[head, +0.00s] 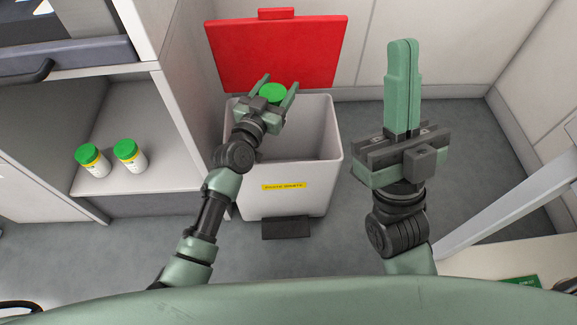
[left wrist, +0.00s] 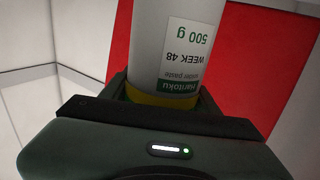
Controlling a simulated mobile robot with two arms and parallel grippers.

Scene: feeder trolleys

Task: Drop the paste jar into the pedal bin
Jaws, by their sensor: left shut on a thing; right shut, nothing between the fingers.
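The paste jar (head: 273,93) shows its green lid between the fingers of my left gripper (head: 276,88) in the head view. That gripper is shut on it and holds it over the back left part of the pedal bin's opening. In the left wrist view the jar (left wrist: 178,45) is white with a "500 g", "WEEK 48" label and a yellow band. The pedal bin (head: 322,150) is a white box with a yellow label; its red lid (head: 275,52) stands open at the back. My right gripper (head: 403,90) is shut and empty, right of the bin.
Two more green-lidded jars, one on the left (head: 92,160) and one beside it (head: 129,155), stand on the shelf (head: 110,182) of a unit to the left. A dark pedal (head: 286,228) juts from the bin's front. Bare floor lies right of the bin.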

